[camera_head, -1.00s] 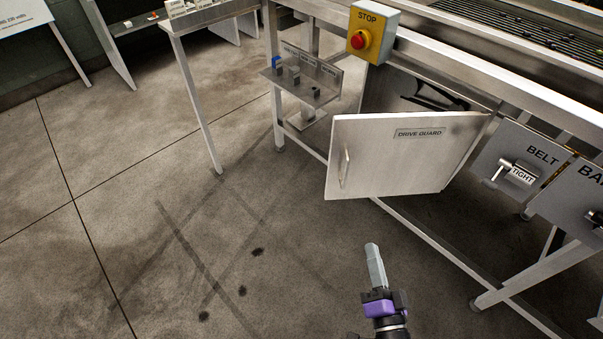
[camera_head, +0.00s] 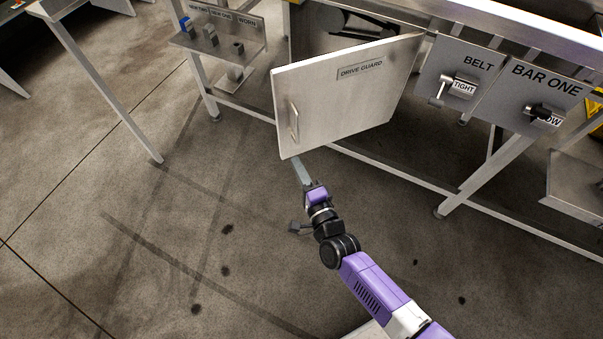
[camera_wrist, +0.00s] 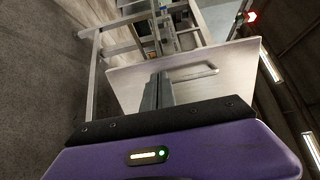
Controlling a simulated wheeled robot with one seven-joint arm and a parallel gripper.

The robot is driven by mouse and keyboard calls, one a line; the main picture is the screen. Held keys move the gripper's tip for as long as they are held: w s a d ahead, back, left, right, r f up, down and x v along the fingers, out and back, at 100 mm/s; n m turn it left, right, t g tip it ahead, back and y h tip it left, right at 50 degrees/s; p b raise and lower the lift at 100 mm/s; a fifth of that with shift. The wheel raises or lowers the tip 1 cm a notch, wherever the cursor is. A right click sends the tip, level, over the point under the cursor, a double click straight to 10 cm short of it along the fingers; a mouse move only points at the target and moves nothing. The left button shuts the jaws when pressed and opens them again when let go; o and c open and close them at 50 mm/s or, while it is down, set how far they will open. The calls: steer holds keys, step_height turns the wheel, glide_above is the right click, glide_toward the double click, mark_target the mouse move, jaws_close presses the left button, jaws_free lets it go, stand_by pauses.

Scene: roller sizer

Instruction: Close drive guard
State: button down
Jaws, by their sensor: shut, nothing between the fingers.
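The drive guard (camera_head: 345,95) is a pale metal door panel that stands swung open from the machine frame, with its hinge side at the right. Its vertical bar handle (camera_head: 294,122) is near the left edge. In the wrist view the guard (camera_wrist: 125,85) fills the middle, with the handle (camera_wrist: 195,73) just right of the fingers. My gripper (camera_head: 300,163) is shut and empty, its fingertips at the guard's lower left corner, below the handle. I cannot tell whether they touch the panel. The opening behind the guard shows a dark belt drive (camera_head: 365,22).
Right of the guard are the BELT panel (camera_head: 470,75) with a TIGHT lever and the BAR ONE panel (camera_head: 545,90). A small labelled shelf (camera_head: 220,45) with blocks is at the upper left. A frame rail (camera_head: 390,175) runs low behind the guard. The floor at left is open.

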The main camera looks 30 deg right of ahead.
mark_target(282, 135)
steer(key=w, duration=0.2)
steer(key=w+b, duration=0.1)
steer(key=w, duration=0.5)
steer(key=shift+w+d, duration=0.15)
steer(key=shift+d, duration=0.1)
steer(key=shift+w, duration=0.1)
steer(key=shift+w, duration=0.1)
